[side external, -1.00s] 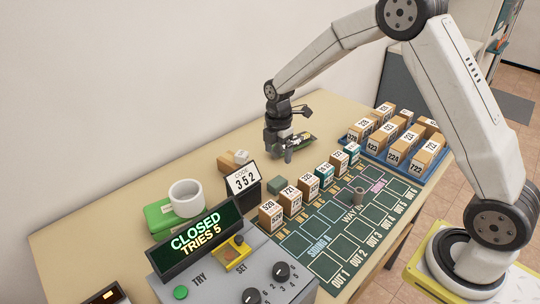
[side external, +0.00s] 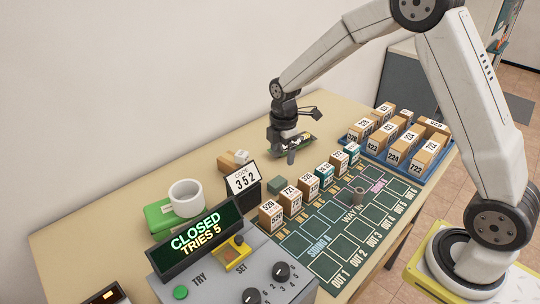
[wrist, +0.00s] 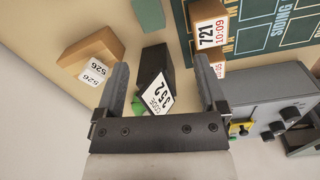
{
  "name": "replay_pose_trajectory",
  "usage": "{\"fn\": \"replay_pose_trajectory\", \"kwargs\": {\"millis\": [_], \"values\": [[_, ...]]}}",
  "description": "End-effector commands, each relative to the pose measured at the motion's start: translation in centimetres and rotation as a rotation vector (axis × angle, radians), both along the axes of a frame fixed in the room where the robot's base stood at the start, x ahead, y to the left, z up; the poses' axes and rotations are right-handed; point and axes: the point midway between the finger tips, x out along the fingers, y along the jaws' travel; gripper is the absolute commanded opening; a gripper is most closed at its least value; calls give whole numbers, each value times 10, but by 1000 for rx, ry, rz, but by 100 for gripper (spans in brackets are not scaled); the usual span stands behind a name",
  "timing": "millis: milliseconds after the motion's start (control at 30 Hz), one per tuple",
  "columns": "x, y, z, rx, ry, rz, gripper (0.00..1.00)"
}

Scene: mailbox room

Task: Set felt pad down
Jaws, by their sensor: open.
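A small green block (side external: 278,185), which looks like the felt pad, lies on the table between the code card and the row of numbered boxes. It also shows at the top edge of the wrist view (wrist: 149,13), beyond the fingertips. My gripper (side external: 290,155) is above the table behind the row of boxes, apart from the green block. In the wrist view its two fingers (wrist: 160,85) are spread, with nothing held between them. The black code card stand (wrist: 154,75), reading 352, shows farther off between the fingers.
Numbered boxes (side external: 296,200) stand along the dark track board (side external: 322,262). A blue tray (side external: 417,178) of boxes is at the right. A mug (side external: 186,197) stands on a green box (side external: 160,224). The control panel (side external: 225,280) is in front.

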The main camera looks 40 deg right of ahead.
Motion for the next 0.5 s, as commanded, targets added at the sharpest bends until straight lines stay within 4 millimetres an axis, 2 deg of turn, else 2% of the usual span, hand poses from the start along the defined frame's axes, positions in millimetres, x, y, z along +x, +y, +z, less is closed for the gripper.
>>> {"fn": "replay_pose_trajectory", "kwargs": {"millis": [500], "values": [[-93,16,24,58,-108,-734,90]]}}
